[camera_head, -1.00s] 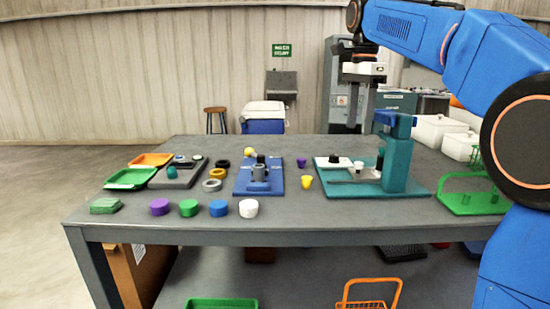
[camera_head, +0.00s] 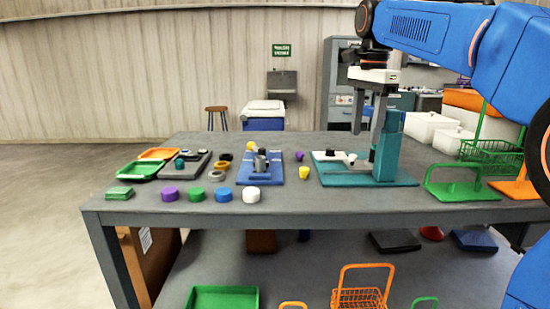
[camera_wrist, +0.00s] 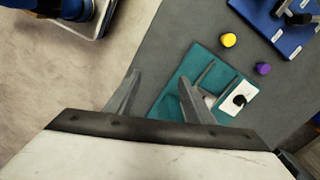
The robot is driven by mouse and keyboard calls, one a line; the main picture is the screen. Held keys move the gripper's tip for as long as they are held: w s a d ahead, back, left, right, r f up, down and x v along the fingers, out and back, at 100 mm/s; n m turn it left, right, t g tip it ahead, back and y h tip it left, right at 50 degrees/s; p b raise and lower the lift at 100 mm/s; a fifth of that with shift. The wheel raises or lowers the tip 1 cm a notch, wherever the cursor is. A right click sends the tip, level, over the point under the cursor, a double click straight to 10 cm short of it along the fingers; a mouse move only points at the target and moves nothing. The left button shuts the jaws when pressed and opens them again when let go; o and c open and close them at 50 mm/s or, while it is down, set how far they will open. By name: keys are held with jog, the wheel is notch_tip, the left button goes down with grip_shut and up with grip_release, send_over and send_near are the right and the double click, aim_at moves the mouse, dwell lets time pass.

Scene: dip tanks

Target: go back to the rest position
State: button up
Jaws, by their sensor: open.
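My gripper (camera_head: 370,110) is open and empty, pointing down in the head view, in front of the teal column of the teal fixture (camera_head: 340,180). In the wrist view, my gripper (camera_wrist: 160,95) has its two fingers apart with nothing between them. The teal fixture also shows there (camera_wrist: 215,75), below the fingers, partly hidden by one of them. It bears a white block with a black knob (camera_wrist: 239,100). My arm reaches in from the right.
The grey table (camera_head: 300,207) holds a blue fixture (camera_head: 260,188), coloured discs (camera_head: 195,194), a green tray (camera_head: 140,171) and a yellow cup (camera_head: 304,173). At the right are a green stand (camera_head: 460,190) and white boxes (camera_head: 430,127). An orange basket (camera_head: 360,297) is below. Floor at left is clear.

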jog(key=s+d+f+n+t, duration=0.2)
jog(key=s+f+n, duration=0.5)
jog(key=s+f, duration=0.8)
jog(key=s+d+f+n+t, duration=0.2)
jog(key=s+d+f+n, duration=0.2)
jog(key=s+f, duration=1.1)
jog(key=f+n, duration=0.1)
jog(key=n, duration=0.1)
jog(key=shift+s+n, duration=0.15)
jog(key=shift+n, duration=0.25)
